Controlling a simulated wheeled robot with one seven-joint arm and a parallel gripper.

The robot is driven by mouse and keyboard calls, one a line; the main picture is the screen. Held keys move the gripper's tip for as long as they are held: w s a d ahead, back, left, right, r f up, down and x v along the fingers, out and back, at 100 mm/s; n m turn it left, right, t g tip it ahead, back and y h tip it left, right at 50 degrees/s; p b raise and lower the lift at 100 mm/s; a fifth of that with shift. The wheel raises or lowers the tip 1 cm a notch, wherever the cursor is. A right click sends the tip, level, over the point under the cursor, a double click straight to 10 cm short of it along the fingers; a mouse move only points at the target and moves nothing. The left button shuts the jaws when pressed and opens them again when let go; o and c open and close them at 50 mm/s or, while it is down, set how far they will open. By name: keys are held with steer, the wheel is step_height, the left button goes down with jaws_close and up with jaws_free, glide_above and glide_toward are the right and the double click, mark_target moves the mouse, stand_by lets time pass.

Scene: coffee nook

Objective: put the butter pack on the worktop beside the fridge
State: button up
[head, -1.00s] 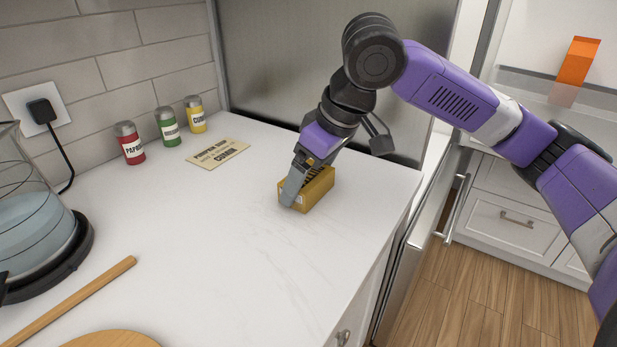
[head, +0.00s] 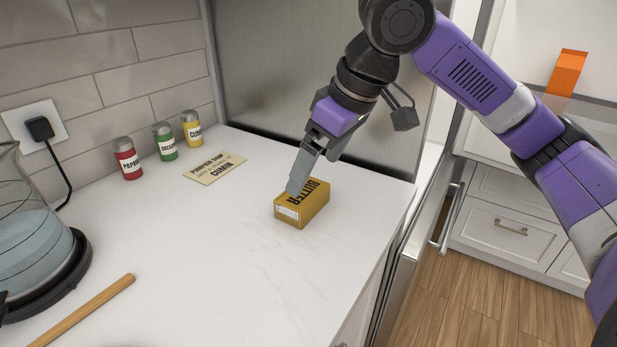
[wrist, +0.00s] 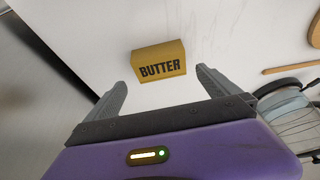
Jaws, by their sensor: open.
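The butter pack (head: 302,205) is a yellow box marked BUTTER, resting flat on the white worktop (head: 210,240) near its right edge, beside the grey fridge side. In the wrist view the butter pack (wrist: 159,62) lies ahead of the fingertips, between their lines and clear of both. My gripper (head: 299,185) is open and empty, just above and behind the pack in the head view. In the wrist view my gripper (wrist: 160,80) shows both fingers spread wide apart.
Paprika (head: 127,160), oregano (head: 165,142) and cumin (head: 192,130) jars stand by the wall, near a card (head: 214,168). A glass kettle (head: 35,245) and a wooden handle (head: 85,310) are at left. The middle worktop is clear.

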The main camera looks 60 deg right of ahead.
steer(key=shift+p+v, duration=0.3)
steer(key=shift+v, duration=1.9)
steer(key=shift+s, duration=0.15)
